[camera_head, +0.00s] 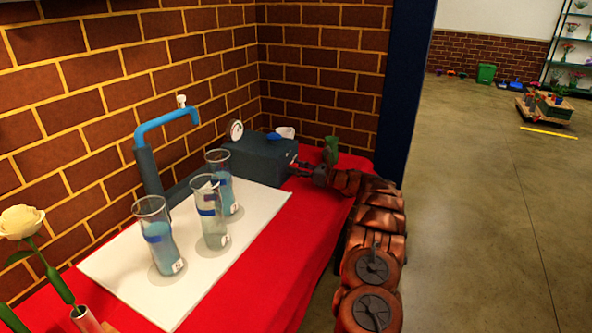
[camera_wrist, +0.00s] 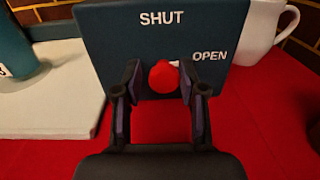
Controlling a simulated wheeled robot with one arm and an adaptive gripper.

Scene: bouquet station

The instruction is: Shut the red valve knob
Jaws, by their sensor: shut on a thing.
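The red valve knob (camera_wrist: 163,77) sits on the front face of a dark blue-grey box (camera_wrist: 120,35) in the wrist view. White lettering reads SHUT above the knob and OPEN to its upper right. My gripper (camera_wrist: 160,84) has one finger on each side of the knob and is shut on it. The knob is hidden there by the fingers.
Three glass vases (camera_head: 213,228) with bluish bands stand on a white board (camera_head: 250,222). A blue tap (camera_head: 165,123) and a gauge (camera_head: 235,131) are beside the box. A white mug (camera_wrist: 252,38) is behind it. A green object (camera_head: 331,148) stands near my wrist.

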